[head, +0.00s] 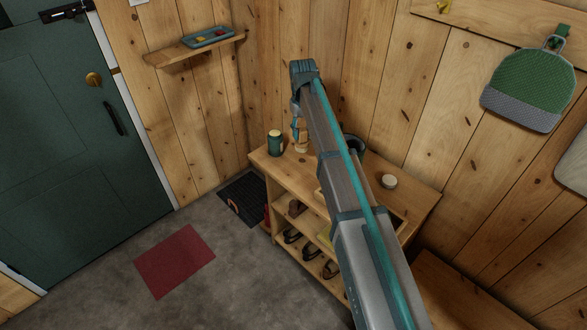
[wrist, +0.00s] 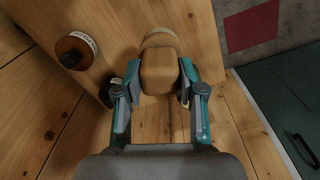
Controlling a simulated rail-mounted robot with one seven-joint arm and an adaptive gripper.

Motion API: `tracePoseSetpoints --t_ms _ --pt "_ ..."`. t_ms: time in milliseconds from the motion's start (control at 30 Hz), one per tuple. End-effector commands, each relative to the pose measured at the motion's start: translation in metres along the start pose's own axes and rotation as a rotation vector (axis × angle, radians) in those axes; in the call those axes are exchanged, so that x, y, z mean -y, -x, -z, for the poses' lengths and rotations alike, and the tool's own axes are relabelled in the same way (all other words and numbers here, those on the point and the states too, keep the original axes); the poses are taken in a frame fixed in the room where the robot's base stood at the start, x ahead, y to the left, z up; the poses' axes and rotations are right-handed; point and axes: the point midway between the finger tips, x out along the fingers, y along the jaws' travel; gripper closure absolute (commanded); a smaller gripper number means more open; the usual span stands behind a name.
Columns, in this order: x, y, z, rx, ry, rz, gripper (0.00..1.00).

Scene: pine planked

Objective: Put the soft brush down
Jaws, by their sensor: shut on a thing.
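The soft brush (wrist: 160,68), with a tan wooden body, is between the two fingers of my gripper (wrist: 158,88) in the wrist view. My gripper is shut on it. In the head view my gripper (head: 296,112) points down over the far left part of the wooden shelf unit's top (head: 268,160), and the brush (head: 300,136) shows below it. I cannot tell whether the brush touches the top. Its underside is hidden.
A green can (head: 275,142) stands just left of the brush. A small round tin (head: 389,181) sits further right on the top; my arm hides much between. Shoes (head: 292,237) are on the shelves below. The plank wall is close behind.

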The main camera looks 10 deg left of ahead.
Motion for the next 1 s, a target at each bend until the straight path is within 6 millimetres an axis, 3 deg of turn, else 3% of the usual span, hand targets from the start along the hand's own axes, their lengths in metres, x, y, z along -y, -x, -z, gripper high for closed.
tracePoseSetpoints --t_ms 400,1000 --pt "0.004 -0.057 0.000 0.001 0.001 0.000 0.94" --pt "0.005 -0.103 0.001 -0.002 0.000 -0.001 0.94"
